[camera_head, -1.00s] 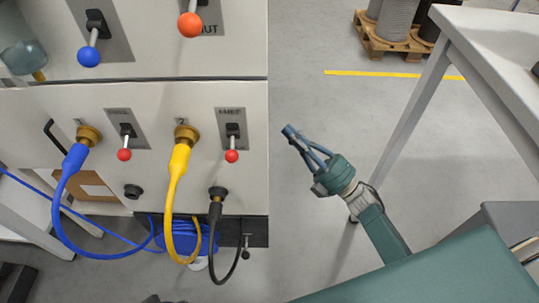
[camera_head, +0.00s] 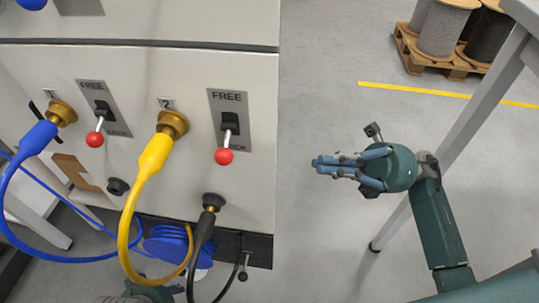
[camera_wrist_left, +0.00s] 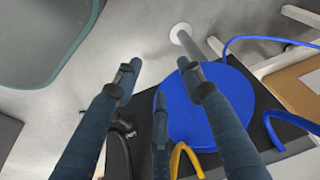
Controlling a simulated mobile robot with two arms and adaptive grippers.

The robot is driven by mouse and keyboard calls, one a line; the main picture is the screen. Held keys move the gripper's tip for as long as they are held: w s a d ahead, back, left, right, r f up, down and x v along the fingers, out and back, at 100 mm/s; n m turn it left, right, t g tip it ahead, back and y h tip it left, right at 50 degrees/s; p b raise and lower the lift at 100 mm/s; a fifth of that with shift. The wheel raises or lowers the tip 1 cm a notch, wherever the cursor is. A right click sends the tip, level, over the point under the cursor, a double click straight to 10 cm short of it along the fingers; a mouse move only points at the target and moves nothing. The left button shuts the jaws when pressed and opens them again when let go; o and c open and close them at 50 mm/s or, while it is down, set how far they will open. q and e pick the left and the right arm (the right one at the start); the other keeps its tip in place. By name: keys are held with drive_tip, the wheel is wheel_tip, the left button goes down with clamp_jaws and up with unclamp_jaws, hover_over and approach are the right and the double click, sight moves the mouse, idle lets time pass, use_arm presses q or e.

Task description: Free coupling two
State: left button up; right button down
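Coupling two is the brass fitting (camera_head: 172,124) under the label "2" on the white panel. The yellow cable's plug (camera_head: 155,153) sits in it. To its right, a lever with a red ball (camera_head: 224,157) hangs down on a plate marked FREE at the top; the lower word is partly covered. My right gripper (camera_head: 322,166) is in the air right of the panel, its fingers drawn together with nothing between them. My left gripper (camera_wrist_left: 160,75) has its fingers spread and empty in the left wrist view. In the head view only a teal part of the left arm shows at the bottom edge.
Coupling one (camera_head: 62,113) holds a blue cable, with its own red-ball lever (camera_head: 95,139) beside it. A black cable (camera_head: 205,228) plugs in below. A blue reel (camera_wrist_left: 185,110) lies under the panel. A table leg (camera_head: 480,95) stands close to my right arm.

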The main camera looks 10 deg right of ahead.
drive_tip(key=p, duration=0.2)
approach(224, 157)
drive_tip(key=x, duration=0.5)
drive_tip(key=shift+a+f, duration=0.15)
drive_tip(key=shift+a, duration=0.1)
use_arm(q)
wheel_tip(224, 157, down, 7)
drive_tip(key=shift+w+d+f, duration=0.15)
drive_tip(key=shift+w+f, duration=0.05)
drive_tip(key=shift+w, duration=0.2)
use_arm(e)
drive_tip(key=shift+w, duration=0.1)
use_arm(q)
drive_tip(key=shift+s, duration=0.1)
use_arm(e)
drive_tip(key=shift+w, duration=0.1)
